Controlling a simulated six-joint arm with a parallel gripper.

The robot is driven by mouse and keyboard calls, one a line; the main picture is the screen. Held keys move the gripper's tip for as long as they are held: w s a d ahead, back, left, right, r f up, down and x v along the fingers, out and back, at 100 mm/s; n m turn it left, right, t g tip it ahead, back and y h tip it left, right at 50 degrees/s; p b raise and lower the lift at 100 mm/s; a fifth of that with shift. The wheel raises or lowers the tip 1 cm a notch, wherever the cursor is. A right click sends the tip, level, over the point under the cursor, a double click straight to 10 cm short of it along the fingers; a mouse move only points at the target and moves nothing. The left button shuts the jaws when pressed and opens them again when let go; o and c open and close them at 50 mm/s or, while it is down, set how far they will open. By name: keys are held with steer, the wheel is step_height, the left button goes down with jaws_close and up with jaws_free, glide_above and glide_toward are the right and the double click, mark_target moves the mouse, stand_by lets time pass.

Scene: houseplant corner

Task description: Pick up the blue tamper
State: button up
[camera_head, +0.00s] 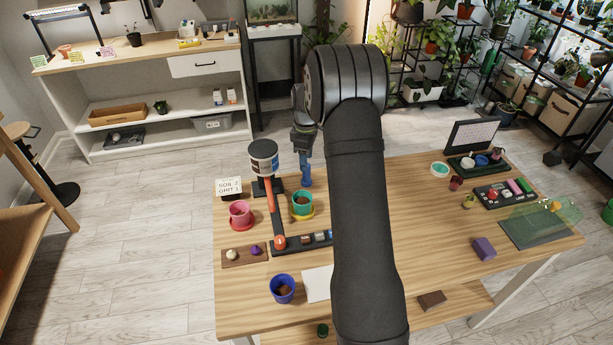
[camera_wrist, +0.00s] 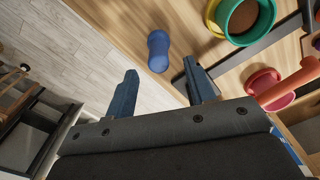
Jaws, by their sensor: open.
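The blue tamper (camera_head: 306,176) stands near the back edge of the wooden table, just behind the green pot (camera_head: 303,204). In the wrist view the blue tamper (camera_wrist: 158,50) is a rounded blue cylinder on the wood, beyond my fingertips and between their lines. My gripper (camera_head: 303,143) is above the tamper in the head view, pointing down. In the wrist view my gripper (camera_wrist: 161,70) is open, with its two dark blue fingers apart and nothing between them. The head view does not show clearly whether a gap is left between fingers and tamper.
The green pot with soil (camera_wrist: 247,18) sits close right of the tamper in the wrist view. A red pot (camera_head: 240,212), an orange-red post (camera_head: 270,195) and a dark rack (camera_head: 290,245) are near. A blue pot (camera_head: 283,290) is in front. The table's right-centre (camera_head: 430,220) is mostly clear.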

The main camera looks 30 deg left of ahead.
mark_target(307, 174)
steer(key=shift+a+f, duration=0.1)
steer(key=shift+f, duration=3.15)
steer(key=c, duration=1.1)
